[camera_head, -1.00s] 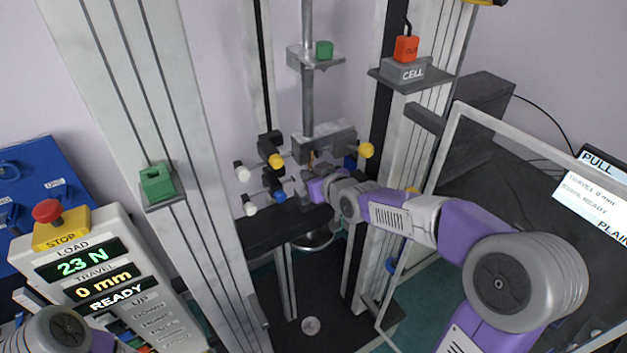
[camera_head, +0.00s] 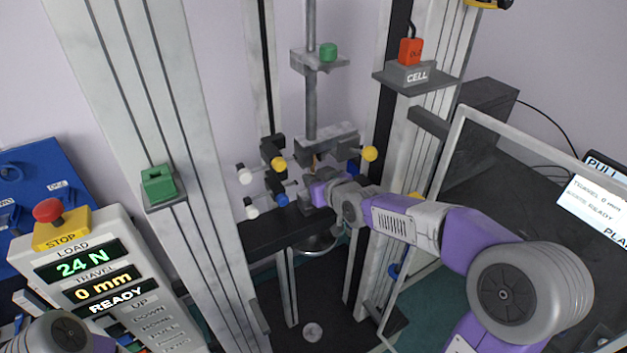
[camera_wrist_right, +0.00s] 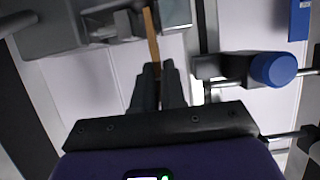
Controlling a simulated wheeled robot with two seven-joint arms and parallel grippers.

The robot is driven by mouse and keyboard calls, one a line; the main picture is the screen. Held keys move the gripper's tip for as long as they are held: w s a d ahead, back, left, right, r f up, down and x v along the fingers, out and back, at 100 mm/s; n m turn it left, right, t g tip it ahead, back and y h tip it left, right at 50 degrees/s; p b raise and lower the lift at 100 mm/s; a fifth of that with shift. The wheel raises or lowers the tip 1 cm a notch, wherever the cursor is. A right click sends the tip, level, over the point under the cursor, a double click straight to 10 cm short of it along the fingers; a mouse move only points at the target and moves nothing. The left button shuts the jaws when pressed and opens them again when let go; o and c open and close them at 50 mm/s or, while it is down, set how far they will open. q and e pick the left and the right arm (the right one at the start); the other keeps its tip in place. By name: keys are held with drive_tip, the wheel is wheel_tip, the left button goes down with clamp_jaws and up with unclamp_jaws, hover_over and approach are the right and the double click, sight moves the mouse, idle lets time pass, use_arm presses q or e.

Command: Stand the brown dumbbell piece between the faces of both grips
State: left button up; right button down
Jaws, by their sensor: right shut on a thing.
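The brown dumbbell piece (camera_wrist_right: 151,33) shows in the right wrist view as a narrow strip. My right gripper (camera_wrist_right: 157,72) is shut on its near end. The strip's far end reaches between the grey faces of a grip (camera_wrist_right: 110,22); I cannot tell whether it touches them. In the head view the piece is a tiny brown sliver (camera_head: 315,163) below the upper grip (camera_head: 328,138). My right gripper (camera_head: 312,188) is there between the machine's columns, and it hides most of the lower grip. My left gripper is out of view; only part of my left arm shows at the lower left.
Yellow (camera_head: 370,153), white (camera_head: 245,176) and blue (camera_head: 281,199) knobs stick out around the grips. A dark crossbeam (camera_head: 285,232) lies below. A clear-paned guard door (camera_head: 447,150) stands open at right. The control panel (camera_head: 95,275) reads 24 N, 0 mm, READY.

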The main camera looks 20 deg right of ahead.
drive_tip(key=c, duration=1.1)
unclamp_jaws()
drive_tip(key=shift+f, duration=0.1)
drive_tip(key=shift+s+d+r, duration=0.15)
drive_tip(key=shift+s+r, duration=0.15)
drive_tip(key=shift+s, duration=0.25)
drive_tip(key=p+v, duration=0.3)
drive_tip(key=v, duration=0.3)
drive_tip(key=shift+s, duration=0.15)
